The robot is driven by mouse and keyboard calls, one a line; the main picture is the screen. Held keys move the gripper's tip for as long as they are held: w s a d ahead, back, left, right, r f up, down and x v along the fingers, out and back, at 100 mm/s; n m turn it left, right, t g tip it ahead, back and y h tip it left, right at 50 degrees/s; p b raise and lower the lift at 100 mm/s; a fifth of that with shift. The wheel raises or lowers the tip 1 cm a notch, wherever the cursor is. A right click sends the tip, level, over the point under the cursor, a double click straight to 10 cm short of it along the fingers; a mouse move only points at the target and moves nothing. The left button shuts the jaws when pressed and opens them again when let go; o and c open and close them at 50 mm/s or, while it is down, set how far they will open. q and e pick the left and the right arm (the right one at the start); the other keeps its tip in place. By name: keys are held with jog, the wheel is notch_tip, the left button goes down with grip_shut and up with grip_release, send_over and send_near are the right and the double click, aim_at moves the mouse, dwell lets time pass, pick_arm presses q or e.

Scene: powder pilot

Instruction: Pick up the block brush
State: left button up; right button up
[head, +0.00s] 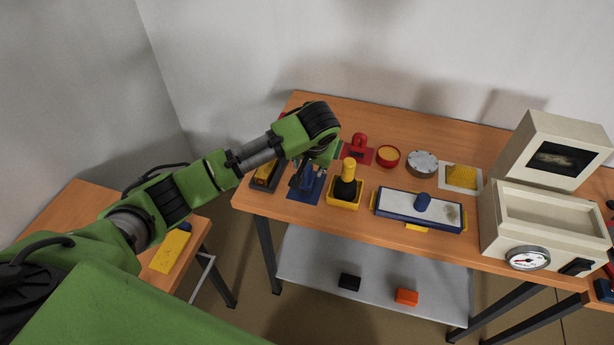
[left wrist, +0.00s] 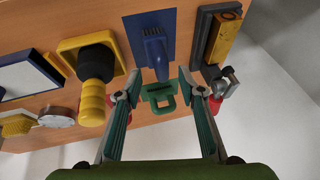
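A blue brush-like piece (left wrist: 155,52) with a ribbed end, which I take for the block brush, lies on a blue mat (left wrist: 138,22) in the left wrist view. In the head view the blue mat (head: 312,188) is partly covered by my left gripper (head: 305,178), which hangs over it. In the left wrist view my left gripper (left wrist: 160,110) is open, its two fingers apart and nothing held between them. The blue piece shows beyond the fingertips, centred on the gap. A green handled piece (left wrist: 158,95) shows between the fingers, on the table behind the mat. My right gripper is not in view.
Beside the mat stand a yellow tray (head: 334,203) with a black and yellow handled tool (head: 348,168) and a dark holder (head: 264,184) with a yellow bar. A blue-edged tray (head: 385,213), red bowl (head: 388,157) and cream machine (head: 545,220) stand further right.

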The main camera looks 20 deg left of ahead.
aim_at(306, 171)
pick_arm(q)
jog(key=p+x, duration=0.2)
jog(key=x, duration=0.2)
jog(key=shift+s+a+f, duration=0.1)
jog(key=shift+a+f, duration=0.1)
jog(key=shift+f, duration=0.05)
jog(key=shift+w+a+f, duration=0.1)
jog(key=shift+w+f, duration=0.1)
jog(key=shift+f, duration=0.35)
grip_shut()
